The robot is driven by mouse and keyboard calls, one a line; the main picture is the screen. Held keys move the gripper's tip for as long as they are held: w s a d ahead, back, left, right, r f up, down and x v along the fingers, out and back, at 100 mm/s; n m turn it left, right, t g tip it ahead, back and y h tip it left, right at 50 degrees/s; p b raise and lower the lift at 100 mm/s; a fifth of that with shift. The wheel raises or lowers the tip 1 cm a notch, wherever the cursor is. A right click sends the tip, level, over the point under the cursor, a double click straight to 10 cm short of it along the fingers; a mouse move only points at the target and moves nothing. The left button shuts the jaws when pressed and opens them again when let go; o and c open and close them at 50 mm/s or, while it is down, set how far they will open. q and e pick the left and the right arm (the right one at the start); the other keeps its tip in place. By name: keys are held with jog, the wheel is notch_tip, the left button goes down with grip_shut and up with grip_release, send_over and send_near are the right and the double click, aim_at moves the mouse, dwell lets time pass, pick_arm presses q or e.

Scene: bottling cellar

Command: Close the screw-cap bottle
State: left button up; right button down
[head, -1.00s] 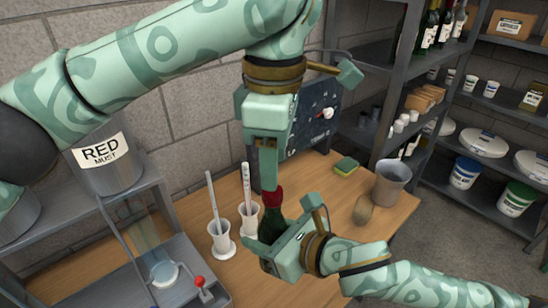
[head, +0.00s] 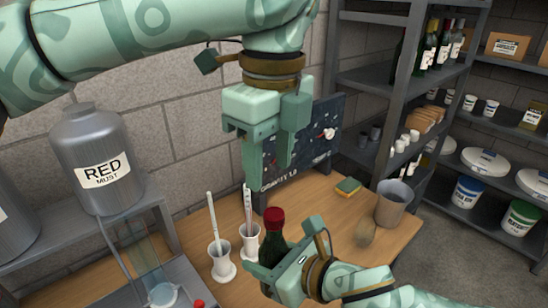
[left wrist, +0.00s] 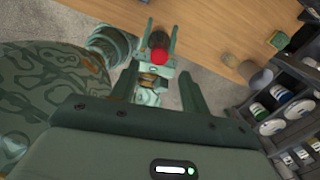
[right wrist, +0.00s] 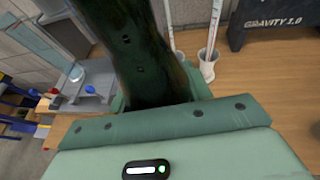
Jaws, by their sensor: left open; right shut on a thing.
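The dark green bottle (head: 270,246) stands upright over the bench, with the red cap (head: 273,217) on top of its neck. I cannot tell how tight the cap sits. My right gripper (head: 284,268) is shut on the bottle's body, and the bottle fills the middle of the right wrist view (right wrist: 147,50). My left gripper (head: 272,155) is open and empty above the cap, apart from it. In the left wrist view the red cap (left wrist: 159,56) shows beyond and between the open fingers.
Two white cylinders with rods, one (head: 221,262) and another (head: 249,240), stand just left of the bottle. A dark board (head: 325,140) stands behind.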

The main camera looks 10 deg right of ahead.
aim_at(274, 213)
pick_arm(q)
jog(key=n, duration=0.6)
jog(key=shift+s+d+n, duration=0.2)
jog(key=shift+d+n, duration=0.05)
jog(key=shift+n, duration=0.15)
jog(key=shift+f, duration=0.1)
jog(key=shift+f, duration=3.9)
jog(key=c, duration=1)
grip_shut()
jog(key=o, duration=1.1)
grip_release()
jog(key=shift+o, duration=0.2)
